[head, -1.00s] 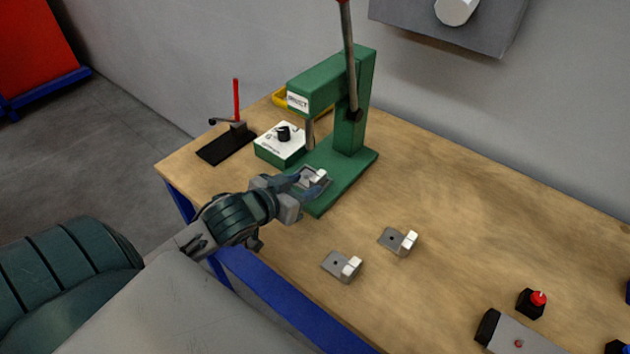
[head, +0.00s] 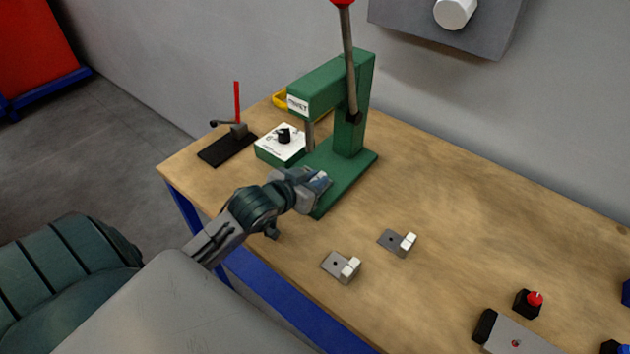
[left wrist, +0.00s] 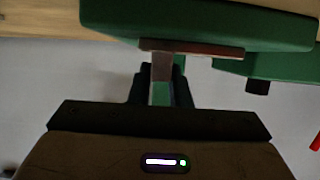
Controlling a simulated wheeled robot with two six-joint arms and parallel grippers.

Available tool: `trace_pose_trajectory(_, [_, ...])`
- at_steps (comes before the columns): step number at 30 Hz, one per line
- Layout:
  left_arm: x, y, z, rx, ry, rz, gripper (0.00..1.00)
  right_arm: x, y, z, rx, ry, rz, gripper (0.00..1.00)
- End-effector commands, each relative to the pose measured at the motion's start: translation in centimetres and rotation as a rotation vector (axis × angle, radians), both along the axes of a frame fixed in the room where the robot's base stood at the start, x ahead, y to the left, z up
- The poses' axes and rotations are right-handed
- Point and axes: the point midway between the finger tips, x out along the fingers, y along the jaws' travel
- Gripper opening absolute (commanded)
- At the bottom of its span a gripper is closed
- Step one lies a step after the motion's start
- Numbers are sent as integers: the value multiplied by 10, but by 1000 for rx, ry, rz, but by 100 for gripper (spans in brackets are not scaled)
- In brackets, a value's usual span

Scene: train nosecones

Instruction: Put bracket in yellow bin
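A grey metal bracket (head: 320,182) lies on the base of the green press, mostly covered by my left gripper. My left gripper (head: 312,180) is at the press base, reaching in from the left. In the left wrist view its dark fingers (left wrist: 160,88) stand on both sides of the narrow upright part of the bracket (left wrist: 190,47); whether they press on it is unclear. Two more brackets, one nearer (head: 341,266) and one farther right (head: 397,242), lie on the table. The yellow bin (head: 281,98) shows only in part behind the press. My right gripper is out of view.
The green press (head: 350,135) with its tall lever stands on the wooden table (head: 470,210). A green-and-white box (head: 281,146) and a black plate with a red handle (head: 227,148) are at left. A black-and-red button (head: 529,303) sits at right. The table's middle right is clear.

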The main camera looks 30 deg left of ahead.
Motion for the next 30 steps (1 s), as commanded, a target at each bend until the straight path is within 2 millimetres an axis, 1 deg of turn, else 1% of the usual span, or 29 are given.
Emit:
trace_pose_trajectory(9, [0,0,1,0,0,0,0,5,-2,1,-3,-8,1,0])
trace_pose_trajectory(13, [0,0,6,1,-2,0,0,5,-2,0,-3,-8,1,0])
trace_pose_trajectory(17, [1,0,17,3,-3,-1,0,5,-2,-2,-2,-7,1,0])
trace_pose_trajectory(21, [1,0,37,3,-6,-2,0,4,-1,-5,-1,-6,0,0])
trace_pose_trajectory(24, [-18,-12,34,-4,0,-2,0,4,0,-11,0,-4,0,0])
trace_pose_trajectory(29, [-50,-32,39,-8,0,0,0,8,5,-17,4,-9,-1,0])
trace_pose_trajectory(30, [-55,-34,47,-9,5,1,0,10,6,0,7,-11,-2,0])
